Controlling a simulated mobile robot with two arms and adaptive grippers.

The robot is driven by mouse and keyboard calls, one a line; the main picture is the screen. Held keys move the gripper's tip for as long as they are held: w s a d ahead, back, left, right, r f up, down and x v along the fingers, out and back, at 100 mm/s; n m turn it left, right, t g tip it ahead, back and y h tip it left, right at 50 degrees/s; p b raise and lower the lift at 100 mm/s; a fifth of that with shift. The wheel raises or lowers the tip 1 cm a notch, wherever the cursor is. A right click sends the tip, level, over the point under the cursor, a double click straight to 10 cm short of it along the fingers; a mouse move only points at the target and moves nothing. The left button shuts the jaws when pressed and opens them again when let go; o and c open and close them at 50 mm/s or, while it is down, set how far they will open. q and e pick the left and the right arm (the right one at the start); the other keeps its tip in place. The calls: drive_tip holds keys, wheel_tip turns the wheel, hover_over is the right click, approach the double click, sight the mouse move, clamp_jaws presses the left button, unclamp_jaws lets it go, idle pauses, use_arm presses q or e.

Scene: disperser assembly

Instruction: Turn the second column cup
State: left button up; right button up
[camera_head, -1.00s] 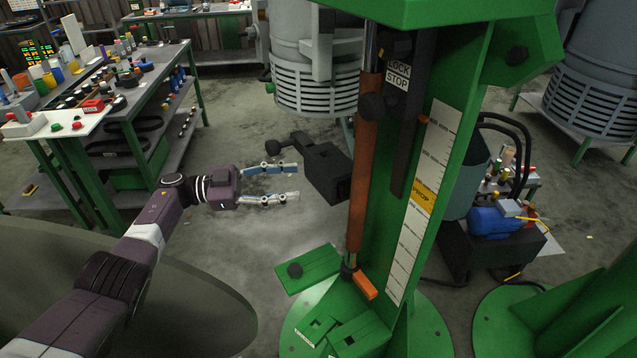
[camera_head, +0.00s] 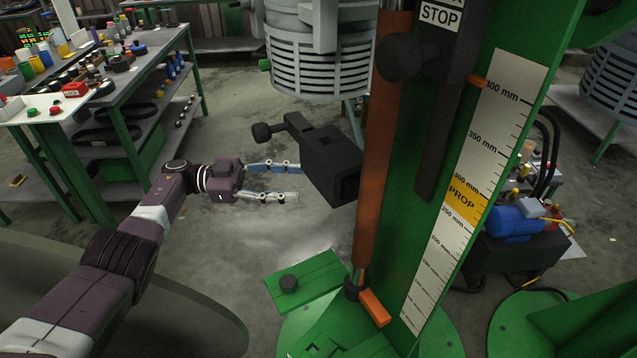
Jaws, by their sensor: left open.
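The green column (camera_head: 415,190) stands right of centre, with a brown rod (camera_head: 374,170) along its left side. I cannot tell for sure which part is the cup. A black block (camera_head: 330,163) with a short arm and round knob (camera_head: 262,132) sits left of the rod. A larger black knob (camera_head: 402,57) is higher on the column, beside the STOP label (camera_head: 440,16). My left gripper (camera_head: 290,181) is open and empty. Its fingers point right and end just left of the black block in the picture; I cannot tell the depth gap. My right gripper is not in view.
A white millimetre scale with a yellow PROP band (camera_head: 465,205) runs down the column. A cluttered workbench (camera_head: 150,70) stands at left. Bare floor lies below the gripper.

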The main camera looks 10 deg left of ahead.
use_arm(q)
drive_tip(key=d+p, duration=0.2)
drive_tip(key=d, duration=0.4)
drive_tip(key=shift+d+r, duration=0.15)
drive_tip(key=shift+d, duration=0.2)
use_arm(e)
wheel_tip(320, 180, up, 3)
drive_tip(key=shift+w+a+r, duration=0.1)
use_arm(q)
drive_tip(key=shift+w, duration=0.1)
drive_tip(key=c, duration=1.1)
drive_tip(key=shift+m+b, duration=3.5)
drive_tip(key=shift+b, duration=0.25)
drive_tip(key=shift+c, duration=0.2)
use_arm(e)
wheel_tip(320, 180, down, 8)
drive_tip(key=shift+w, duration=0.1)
